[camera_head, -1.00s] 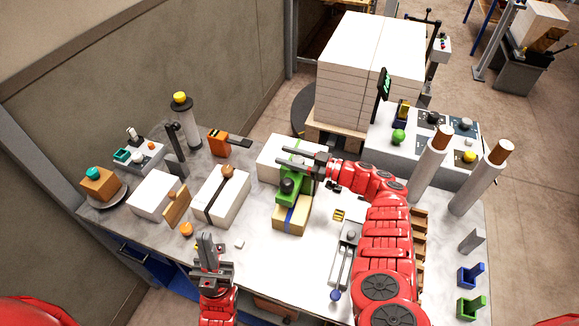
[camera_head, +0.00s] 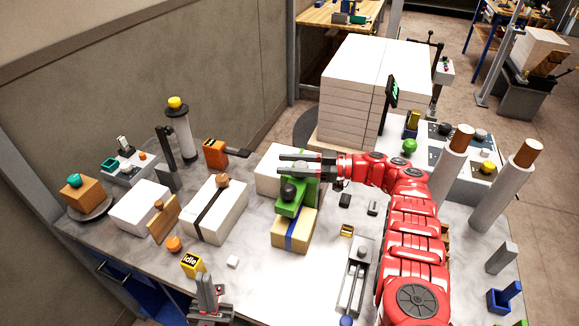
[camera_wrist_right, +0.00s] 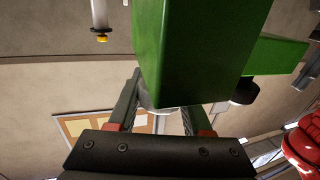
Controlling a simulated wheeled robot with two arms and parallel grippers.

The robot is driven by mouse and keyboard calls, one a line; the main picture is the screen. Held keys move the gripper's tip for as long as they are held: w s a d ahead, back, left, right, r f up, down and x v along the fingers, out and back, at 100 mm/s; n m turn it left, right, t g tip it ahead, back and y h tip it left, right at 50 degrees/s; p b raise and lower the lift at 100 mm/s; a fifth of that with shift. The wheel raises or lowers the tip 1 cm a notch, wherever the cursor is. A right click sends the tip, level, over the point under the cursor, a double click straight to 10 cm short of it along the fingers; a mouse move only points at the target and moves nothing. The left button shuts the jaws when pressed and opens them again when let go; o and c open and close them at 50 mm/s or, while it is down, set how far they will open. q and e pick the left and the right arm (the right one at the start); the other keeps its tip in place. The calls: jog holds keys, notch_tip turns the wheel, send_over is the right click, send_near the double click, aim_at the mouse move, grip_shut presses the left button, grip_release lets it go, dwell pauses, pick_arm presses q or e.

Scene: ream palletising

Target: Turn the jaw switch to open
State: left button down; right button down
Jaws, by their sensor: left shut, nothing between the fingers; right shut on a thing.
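A green block-like device (camera_head: 297,196) with a dark round knob (camera_head: 288,192) sits on a beige box with a blue band (camera_head: 290,240) in the head view. I cannot tell for sure which part is the jaw switch. My right gripper (camera_head: 284,163) reaches in from the right at the device's upper end, and its fingers are shut on it. In the right wrist view the green block (camera_wrist_right: 195,50) fills the space above the gripper (camera_wrist_right: 158,98) and hides part of the grip. My left gripper (camera_head: 208,284) is shut and empty at the table's front edge.
A yellow block marked "idle" (camera_head: 193,265) stands behind my left gripper. White packs (camera_head: 215,208) lie left of the green device. A tall white stack (camera_head: 365,85) and a knobbed console (camera_head: 485,185) stand behind. A metal slide fixture (camera_head: 354,275) lies right.

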jog(key=shift+s+a+f, duration=0.1)
jog(key=shift+f, duration=0.15)
jog(key=c, duration=0.6)
grip_release()
jog(key=shift+r, duration=0.1)
jog(key=d+b, duration=0.5)
jog(key=d, duration=0.7)
jog(key=shift+s, duration=0.2)
